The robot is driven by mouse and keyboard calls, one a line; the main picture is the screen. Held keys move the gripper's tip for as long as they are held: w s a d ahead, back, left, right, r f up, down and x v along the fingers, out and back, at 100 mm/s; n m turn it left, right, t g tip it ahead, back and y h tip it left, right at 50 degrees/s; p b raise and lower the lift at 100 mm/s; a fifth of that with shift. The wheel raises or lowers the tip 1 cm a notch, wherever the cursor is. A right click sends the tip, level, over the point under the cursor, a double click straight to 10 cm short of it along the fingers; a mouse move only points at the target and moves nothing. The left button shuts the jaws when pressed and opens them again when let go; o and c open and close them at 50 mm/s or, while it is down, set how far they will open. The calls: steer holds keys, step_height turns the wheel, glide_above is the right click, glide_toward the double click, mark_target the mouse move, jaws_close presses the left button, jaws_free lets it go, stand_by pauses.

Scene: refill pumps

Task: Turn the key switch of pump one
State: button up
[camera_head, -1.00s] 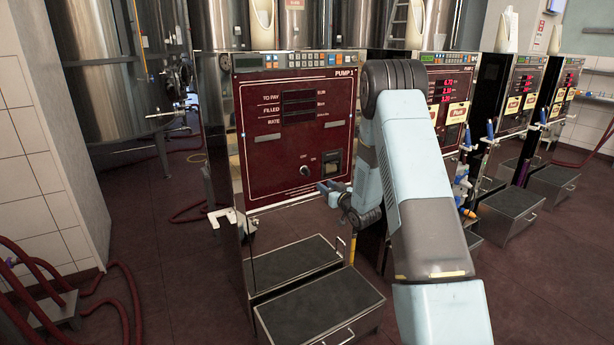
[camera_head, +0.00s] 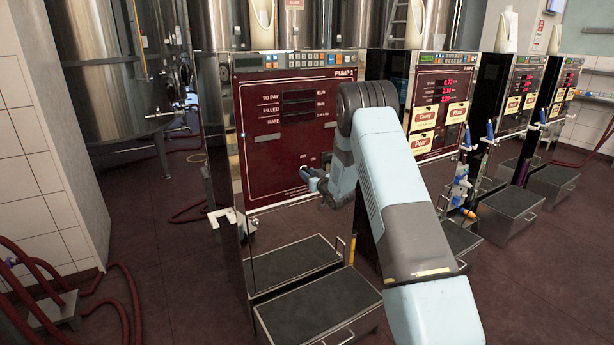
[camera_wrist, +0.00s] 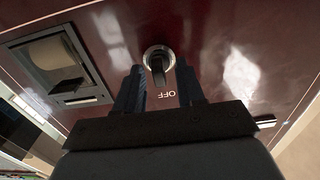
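The pump one panel (camera_head: 270,110) is dark red, with dark displays under the PUMP 1 label. In the wrist view its key switch (camera_wrist: 158,62) is a round metal collar with a dark key, with the word OFF beside it. My gripper (camera_wrist: 159,72) is open, with one dark finger on each side of the key. The fingertips reach close to the panel; I cannot tell whether they touch the key. In the head view my gripper (camera_head: 309,173) is at the lower right of the panel and hides most of the switch.
A receipt slot (camera_wrist: 65,65) is left of the switch in the wrist view. A black-topped step (camera_head: 320,305) stands before pump one. Pump two (camera_head: 437,100), with lit red digits, stands right of my arm. Red hoses (camera_head: 70,290) lie at left.

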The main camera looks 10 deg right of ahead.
steer(key=shift+c, duration=0.4)
jaws_close()
steer(key=m, duration=1.1)
steer(key=shift+d+m, duration=0.15)
steer(key=shift+m, duration=0.25)
stand_by(0.5)
steer(key=shift+f, duration=0.1)
steer(key=shift+o, duration=0.4)
jaws_free()
